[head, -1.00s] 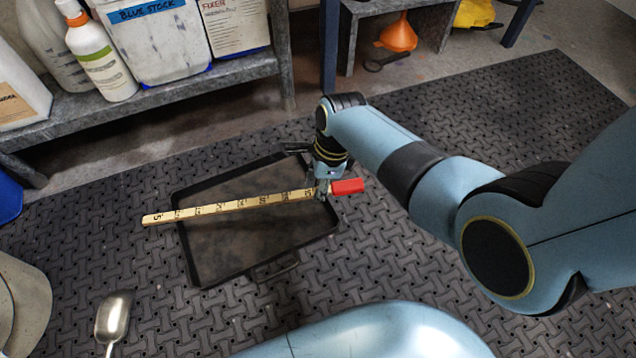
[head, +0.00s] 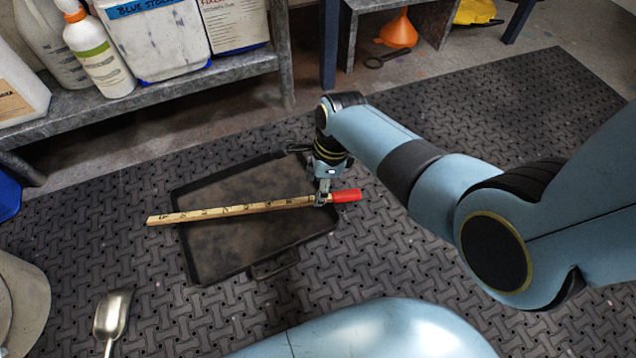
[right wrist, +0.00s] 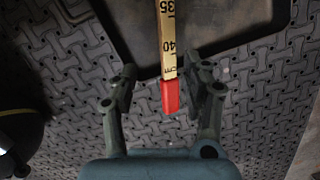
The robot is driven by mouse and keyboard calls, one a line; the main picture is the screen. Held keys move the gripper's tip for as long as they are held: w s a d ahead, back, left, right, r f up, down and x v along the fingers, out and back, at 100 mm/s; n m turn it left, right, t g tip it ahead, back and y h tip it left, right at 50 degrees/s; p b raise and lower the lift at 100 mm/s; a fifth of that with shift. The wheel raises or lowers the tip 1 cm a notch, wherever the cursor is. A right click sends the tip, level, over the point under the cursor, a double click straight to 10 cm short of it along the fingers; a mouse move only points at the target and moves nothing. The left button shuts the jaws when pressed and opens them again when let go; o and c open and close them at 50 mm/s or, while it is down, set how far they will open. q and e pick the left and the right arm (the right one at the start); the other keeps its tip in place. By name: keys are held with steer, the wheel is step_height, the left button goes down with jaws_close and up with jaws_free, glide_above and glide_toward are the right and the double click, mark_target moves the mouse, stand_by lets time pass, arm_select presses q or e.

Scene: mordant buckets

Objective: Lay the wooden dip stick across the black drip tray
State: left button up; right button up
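The wooden dip stick (head: 235,208), a pale ruler-like stick with dark marks and a red end (head: 347,196), lies across the black drip tray (head: 212,276). Its plain end reaches past the tray's left rim and its red end past the right rim. My right gripper (head: 322,198) is at the red end, above the tray's right edge. In the right wrist view its fingers (right wrist: 162,84) are apart, with the dip stick (right wrist: 168,35) between them and gaps at both sides. My left gripper is not in view.
The tray rests on a dark rubber mat (head: 480,130). A metal scoop (head: 112,315) and a grey bucket (head: 25,300) are at the lower left. A shelf (head: 180,95) with bottles and containers stands behind. An orange funnel (head: 398,32) is at the back. The mat right of the tray is clear.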

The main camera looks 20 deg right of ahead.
steer(key=shift+r, duration=0.1)
step_height(320, 180, up, 12)
steer(key=d, duration=0.2)
steer(key=shift+s+f, duration=0.2)
steer(key=shift+s, duration=0.1)
stand_by(0.5)
